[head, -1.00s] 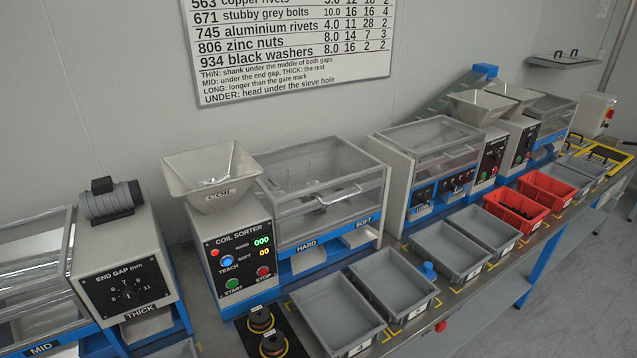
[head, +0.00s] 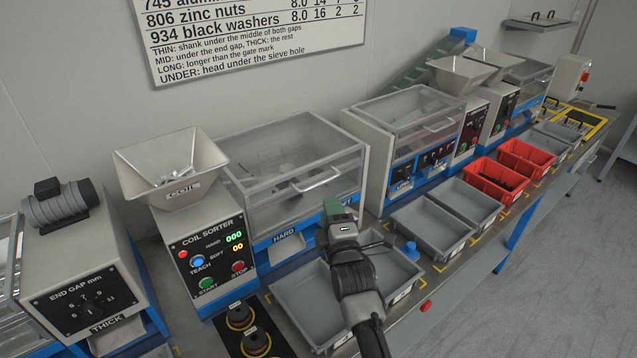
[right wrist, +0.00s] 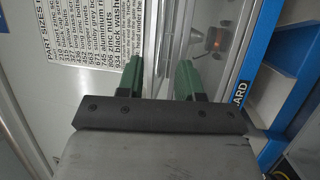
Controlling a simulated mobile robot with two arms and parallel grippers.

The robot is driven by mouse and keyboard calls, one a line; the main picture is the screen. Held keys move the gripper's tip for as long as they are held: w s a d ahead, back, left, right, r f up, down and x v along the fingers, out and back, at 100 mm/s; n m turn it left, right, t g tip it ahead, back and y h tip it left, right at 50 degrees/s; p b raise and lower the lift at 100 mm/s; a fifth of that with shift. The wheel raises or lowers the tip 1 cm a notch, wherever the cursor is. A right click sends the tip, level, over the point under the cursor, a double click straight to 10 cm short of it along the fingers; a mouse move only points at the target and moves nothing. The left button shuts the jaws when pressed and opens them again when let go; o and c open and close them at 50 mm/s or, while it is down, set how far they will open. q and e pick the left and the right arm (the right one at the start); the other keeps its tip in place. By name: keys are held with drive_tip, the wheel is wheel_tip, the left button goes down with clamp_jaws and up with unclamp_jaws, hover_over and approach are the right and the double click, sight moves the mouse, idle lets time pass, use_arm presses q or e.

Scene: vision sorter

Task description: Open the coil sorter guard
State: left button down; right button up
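The coil sorter (head: 212,262) stands on the bench with its COIL hopper on top and lit displays on its front. Its guard (head: 290,150) is a clear box with a grey frame, and it is down over the machine. The guard's handle (head: 318,181) is a pale bar on the front face. My right gripper (head: 340,212) is in front of the guard, below and right of the handle, apart from it. In the right wrist view its two green fingers (right wrist: 161,78) are spread with nothing between them. My left gripper is not in view.
Grey trays (head: 305,290) sit along the bench front below my right arm, with red bins (head: 498,178) further right. The hopper (head: 172,170) stands left of the guard. A second guarded machine (head: 408,125) is close on the right.

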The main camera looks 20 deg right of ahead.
sight(321, 183)
drive_tip(key=shift+w+d+r+b, duration=0.1)
drive_tip(key=shift+w+r+b, duration=0.15)
drive_tip(key=shift+w+b, duration=0.9)
drive_tip(key=shift+w+d+r+b, duration=0.1)
drive_tip(key=shift+w+r+b, duration=0.2)
drive_tip(key=shift+w, duration=1.5)
drive_tip(key=shift+w+d+r+b, duration=0.15)
drive_tip(key=shift+w+b, duration=0.6)
drive_tip(key=shift+w, duration=0.75)
drive_tip(key=shift+a, duration=0.1)
drive_tip(key=shift+c, duration=0.5)
clamp_jaws()
